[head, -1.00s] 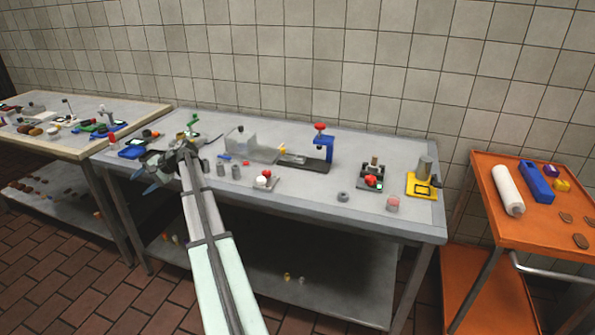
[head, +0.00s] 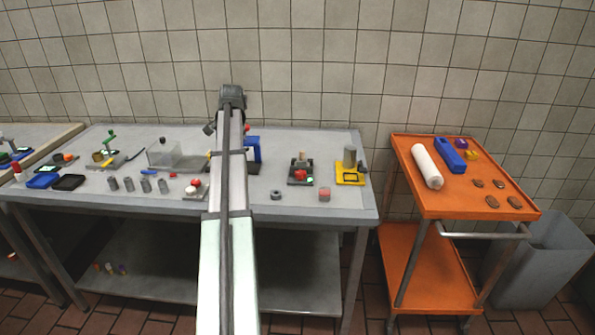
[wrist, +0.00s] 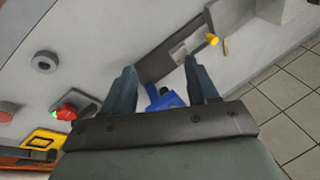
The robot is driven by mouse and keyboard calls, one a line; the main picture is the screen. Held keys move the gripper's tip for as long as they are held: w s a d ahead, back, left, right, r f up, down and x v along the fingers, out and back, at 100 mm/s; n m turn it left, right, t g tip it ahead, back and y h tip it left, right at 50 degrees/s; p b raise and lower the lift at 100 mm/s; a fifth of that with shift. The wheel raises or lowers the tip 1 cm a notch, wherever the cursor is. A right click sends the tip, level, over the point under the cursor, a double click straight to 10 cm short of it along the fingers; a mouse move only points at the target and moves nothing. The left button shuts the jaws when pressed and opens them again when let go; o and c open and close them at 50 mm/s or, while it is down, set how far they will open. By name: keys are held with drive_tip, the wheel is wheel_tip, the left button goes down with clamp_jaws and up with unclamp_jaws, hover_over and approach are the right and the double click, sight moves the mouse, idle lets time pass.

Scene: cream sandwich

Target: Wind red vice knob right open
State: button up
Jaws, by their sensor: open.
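The blue vice (head: 254,150) stands on the table behind my arm, which hides much of it in the head view. Its red knob (head: 248,128) shows only as a small patch at the arm's right edge. In the wrist view the blue vice (wrist: 172,101) lies low between the fingers, above the gripper's body; its red knob is not visible there. My gripper (wrist: 160,68) is open, fingers apart, with nothing held. In the head view its hand (head: 232,94) is seen from behind, and the fingertips are hidden.
Right of the vice are a block with a red part (head: 300,176), a yellow-based stand (head: 350,178) and a grey ring (head: 276,195). A clear bin (head: 163,155) and small grey cylinders are left. An orange cart (head: 440,205) stands right, with a gap between.

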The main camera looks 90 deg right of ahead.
sight(300, 173)
drive_tip(key=s+m+g, duration=0.3)
drive_tip(key=s+g, duration=0.2)
drive_tip(key=s, duration=1.6)
drive_tip(key=shift+h, duration=0.3)
drive_tip(key=x, duration=1.2)
drive_tip(key=shift+s+a+f, duration=0.15)
drive_tip(key=shift+s+f, duration=0.2)
drive_tip(key=shift+f, duration=0.05)
drive_tip(key=c, duration=0.8)
drive_tip(key=shift+n, duration=0.4)
